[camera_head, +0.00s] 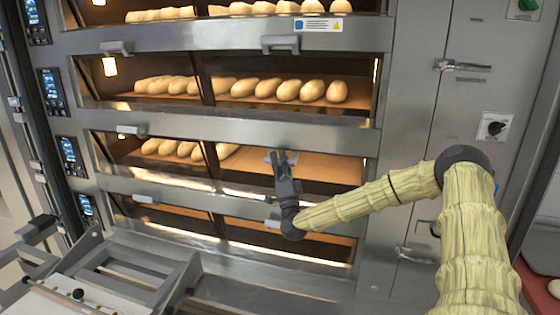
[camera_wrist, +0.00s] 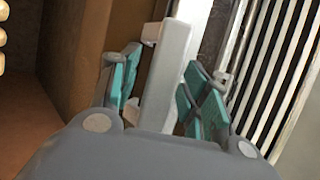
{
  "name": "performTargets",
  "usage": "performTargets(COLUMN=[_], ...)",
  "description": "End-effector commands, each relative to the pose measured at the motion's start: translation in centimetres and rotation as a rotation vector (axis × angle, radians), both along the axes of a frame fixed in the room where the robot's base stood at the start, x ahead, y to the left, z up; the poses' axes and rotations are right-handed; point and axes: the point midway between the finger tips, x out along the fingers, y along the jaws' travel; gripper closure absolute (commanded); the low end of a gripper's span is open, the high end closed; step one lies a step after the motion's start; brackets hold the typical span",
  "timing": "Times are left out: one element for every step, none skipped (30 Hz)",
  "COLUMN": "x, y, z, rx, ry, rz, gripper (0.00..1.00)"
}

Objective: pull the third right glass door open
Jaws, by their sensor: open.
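The third right glass door (camera_head: 318,166) is in the third deck from the top in the head view, and it looks shut. My gripper (camera_head: 281,160) is in front of its upper part, largely covering the handle there. In the wrist view a pale grey handle (camera_wrist: 168,75) stands between the two teal-padded fingers of my gripper (camera_wrist: 160,92). The fingers are open, with visible gaps on both sides of the handle. The handle's lower end is hidden behind the gripper body.
Loaves (camera_head: 290,90) lie behind the glass of the deck above. Another handle (camera_head: 272,223) is just below my gripper. A metal rack (camera_head: 125,270) stands at the lower left. A grey side panel with latches (camera_head: 462,66) is at the right.

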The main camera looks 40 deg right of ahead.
Motion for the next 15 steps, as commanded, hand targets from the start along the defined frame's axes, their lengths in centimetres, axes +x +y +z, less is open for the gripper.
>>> performTargets(x=[0.04,0.06,0.05,0.05,0.04,0.04,0.04,0.04,0.03,0.02,0.02,0.02,0.02,0.02,0.02], y=[-0.02,-0.02,-0.02,-0.02,-0.02,-0.02,-0.02,-0.02,-0.01,-0.01,-0.01,-0.01,-0.02,-0.02,-0.03], z=[0.03,0.02,0.02,0.02,0.01,0.01,0.01,0.01,0.00,0.01,0.01,0.01,0.00,0.00,0.00], rx=[0.000,0.000,0.000,0.000,0.000,0.000,0.000,0.000,0.000,0.000,0.000,0.000,0.000,0.000,0.000], ry=[0.000,0.000,0.000,0.000,0.000,0.000,0.000,0.000,0.000,0.000,0.000,0.000,0.000,0.000,0.000], rz=[0.000,0.000,0.000,0.000,0.000,0.000,0.000,0.000,0.000,0.000,0.000,0.000,0.000,0.000,0.000], gripper=[0.54,0.54,0.54,0.54,0.54,0.54,0.54,0.57,0.65,0.70,0.75,0.83,0.88,0.94,1.00])
